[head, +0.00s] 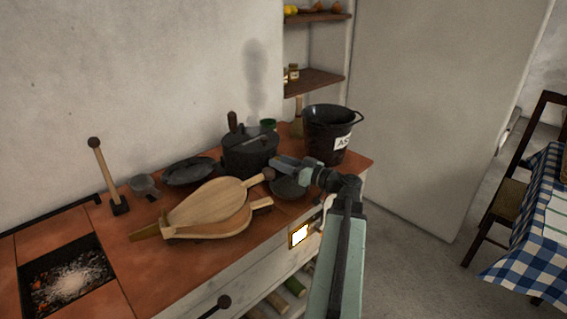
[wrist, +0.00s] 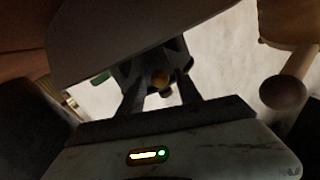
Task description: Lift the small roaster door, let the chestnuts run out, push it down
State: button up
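A dark roaster-like drum (head: 250,152) stands on the tiled hearth top, with a handle sticking up behind it. My gripper (head: 280,163) is beside its right side, above a dark round dish (head: 290,188). In the wrist view, two dark fingers (wrist: 160,95) have a dark piece with a small brown round spot between or behind them. Whether they grip it I cannot tell. A large dark surface (wrist: 140,40) fills the upper part. I cannot make out the small door, and no chestnuts show clearly.
Wooden bellows (head: 208,208) lie left of my gripper; their round knob (wrist: 283,92) shows close in the wrist view. A black ash bucket (head: 327,133) stands behind right. Embers glow in a pit (head: 68,280) at left.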

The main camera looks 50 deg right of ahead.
grip_shut()
dwell(1.2)
